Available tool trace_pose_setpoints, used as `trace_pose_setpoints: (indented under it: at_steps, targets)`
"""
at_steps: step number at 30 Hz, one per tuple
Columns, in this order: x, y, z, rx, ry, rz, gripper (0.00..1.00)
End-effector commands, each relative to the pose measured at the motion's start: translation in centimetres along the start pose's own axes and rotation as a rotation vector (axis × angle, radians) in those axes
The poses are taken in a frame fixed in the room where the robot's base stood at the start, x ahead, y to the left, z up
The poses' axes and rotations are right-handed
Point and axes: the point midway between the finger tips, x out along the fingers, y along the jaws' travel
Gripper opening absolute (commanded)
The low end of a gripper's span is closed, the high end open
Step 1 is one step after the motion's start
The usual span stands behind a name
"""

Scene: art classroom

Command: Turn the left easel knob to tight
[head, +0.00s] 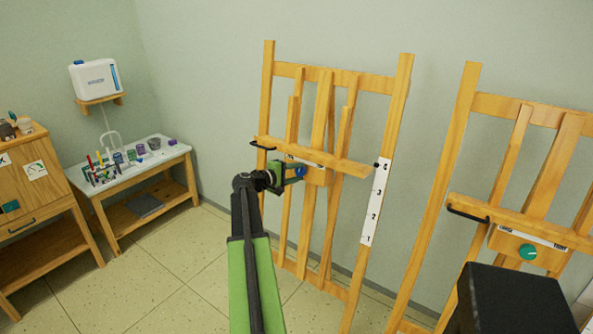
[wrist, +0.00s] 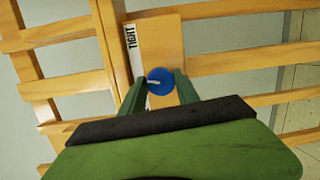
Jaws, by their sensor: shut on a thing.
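The left easel (head: 358,170) stands against the wall, with a blue knob (head: 300,172) on a wooden block below its ledge. In the wrist view the blue knob (wrist: 160,81) sits between my green fingers, and its white pointer line lies roughly crosswise in the picture. A white label strip (wrist: 134,50) reading "TIGHT" is beside the knob; the rest of the strip is hidden by a finger. My gripper (head: 290,174) is shut on the blue knob; it also shows in the wrist view (wrist: 161,85).
A second easel (head: 515,110) with a teal knob (head: 528,251) stands at the right. A white table (head: 130,165) with art supplies and a wooden cabinet (head: 50,215) are at the left. A black handle (head: 262,146) juts from the left easel's ledge near my gripper.

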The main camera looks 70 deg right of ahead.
Motion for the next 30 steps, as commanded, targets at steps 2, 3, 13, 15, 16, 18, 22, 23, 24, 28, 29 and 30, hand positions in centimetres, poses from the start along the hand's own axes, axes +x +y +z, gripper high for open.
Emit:
trace_pose_setpoints:
  at_steps: [2, 3, 13, 15, 16, 18, 22, 23, 24, 28, 29, 30]
  targets:
    - [0.00, 0.25, 0.16, 0.071, 0.002, -0.014, 0.00]
    - [0.00, 0.26, 0.17, 0.108, 0.005, -0.020, 0.00]
    - [-0.01, 0.21, 0.22, 0.406, 0.025, -0.076, 0.00]
    - [0.00, 0.18, 0.22, 0.464, 0.028, -0.087, 0.00]
    - [0.01, 0.17, 0.23, 0.487, 0.030, -0.091, 0.00]
    - [0.02, 0.16, 0.26, 0.537, 0.032, -0.100, 0.00]
    - [0.04, 0.12, 0.25, 0.617, 0.038, -0.116, 0.00]
    - [0.04, 0.12, 0.25, 0.633, 0.040, -0.119, 0.00]
    - [0.05, 0.12, 0.25, 0.652, 0.041, -0.122, 0.00]
    - [0.06, 0.11, 0.26, 0.701, 0.044, -0.131, 0.00]
    - [0.06, 0.11, 0.26, 0.710, 0.044, -0.133, 0.00]
    - [0.06, 0.10, 0.26, 0.719, 0.045, -0.135, 0.00]
